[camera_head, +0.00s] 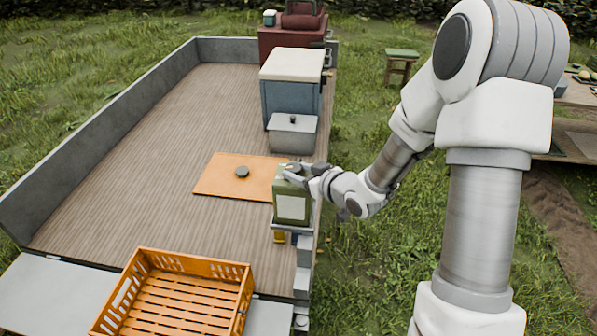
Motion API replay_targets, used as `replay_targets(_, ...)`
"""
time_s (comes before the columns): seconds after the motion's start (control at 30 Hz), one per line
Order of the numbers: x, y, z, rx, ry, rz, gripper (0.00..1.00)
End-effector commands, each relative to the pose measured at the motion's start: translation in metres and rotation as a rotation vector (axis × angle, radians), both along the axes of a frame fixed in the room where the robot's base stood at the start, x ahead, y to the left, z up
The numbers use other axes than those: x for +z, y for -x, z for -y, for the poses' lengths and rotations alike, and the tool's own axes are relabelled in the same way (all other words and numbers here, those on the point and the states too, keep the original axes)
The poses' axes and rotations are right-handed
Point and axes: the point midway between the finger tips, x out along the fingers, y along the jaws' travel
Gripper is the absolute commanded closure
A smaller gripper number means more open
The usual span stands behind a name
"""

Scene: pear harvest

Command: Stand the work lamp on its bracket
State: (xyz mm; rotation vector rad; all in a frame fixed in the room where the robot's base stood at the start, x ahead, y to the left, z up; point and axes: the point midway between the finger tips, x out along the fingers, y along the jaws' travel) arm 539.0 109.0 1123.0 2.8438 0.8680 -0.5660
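The work lamp (291,207) is a green box with a pale front panel, upright at the right edge of the trailer bed. A grey bracket (293,228) shows directly under it; whether the lamp's base touches the bracket is too small to tell. My gripper (293,173) is at the top of the lamp, reaching in from the right. Its fingers overlap the lamp's top, and I cannot tell whether they are closed on it or apart.
An orange crate (190,262) stands empty at the near end of the trailer bed (150,185). An orange board (215,180) with a dark round piece (242,172) lies left of the lamp. A grey lidded box (292,140) and blue cooler (283,95) stand behind. The bed's left side is clear.

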Motion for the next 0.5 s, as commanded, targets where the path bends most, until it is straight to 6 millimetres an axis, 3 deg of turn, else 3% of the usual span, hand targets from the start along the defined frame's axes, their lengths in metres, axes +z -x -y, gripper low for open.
replay_targets(0.03,0.0003,0.0,0.0001,0.0,0.0,0.0,0.37)
replay_targets(0.13,0.0003,0.0,0.0001,0.0,0.0,-0.001,0.2)
replay_targets(0.5,0.0037,-0.0001,0.0001,0.0,-0.001,-0.001,0.2)
